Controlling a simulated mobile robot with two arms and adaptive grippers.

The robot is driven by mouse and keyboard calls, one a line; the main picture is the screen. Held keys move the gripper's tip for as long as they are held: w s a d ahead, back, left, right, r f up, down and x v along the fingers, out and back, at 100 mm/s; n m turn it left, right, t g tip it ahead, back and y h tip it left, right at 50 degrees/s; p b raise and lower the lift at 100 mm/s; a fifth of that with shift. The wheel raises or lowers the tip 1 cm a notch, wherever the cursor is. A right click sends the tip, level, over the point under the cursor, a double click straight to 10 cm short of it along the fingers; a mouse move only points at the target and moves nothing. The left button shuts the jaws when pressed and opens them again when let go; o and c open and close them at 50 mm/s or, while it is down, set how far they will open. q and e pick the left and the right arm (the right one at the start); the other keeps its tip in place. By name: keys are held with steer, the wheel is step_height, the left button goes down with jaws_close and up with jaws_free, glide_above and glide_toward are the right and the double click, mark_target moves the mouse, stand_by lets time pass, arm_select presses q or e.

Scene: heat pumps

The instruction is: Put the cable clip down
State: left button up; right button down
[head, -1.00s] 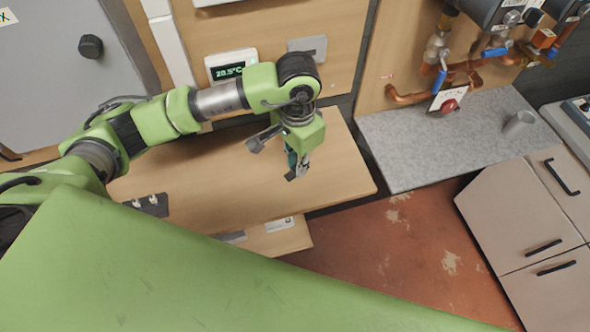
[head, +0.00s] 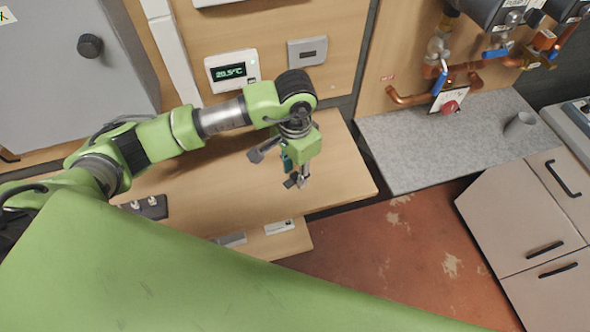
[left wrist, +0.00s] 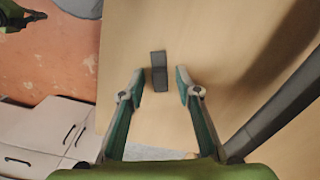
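The cable clip (left wrist: 159,71) is a small dark grey piece in the left wrist view, over the bare wooden worktop (left wrist: 225,55). My left gripper (left wrist: 160,80) is open around it, with a visible gap between the clip and each fingertip. The clip looks to be lying on the wood. In the head view my left gripper (head: 297,182) points down over the right part of the worktop (head: 340,172). There I cannot clearly tell the clip from the dark fingertips. My right gripper is not in view.
A power strip (head: 152,207) lies on the worktop's left. A thermostat (head: 231,71) and a grey plate (head: 307,51) are on the wall behind. A grey counter (head: 420,150) with a cup (head: 520,125) stands to the right, under copper pipes. Worktop around the gripper is clear.

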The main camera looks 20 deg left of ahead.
mark_target(295, 175)
arm_select(q)
steer(key=shift+r, duration=0.15)
step_height(295, 175, up, 7)
steer(key=shift+r+p, duration=0.2)
steer(key=shift+p, duration=1.05)
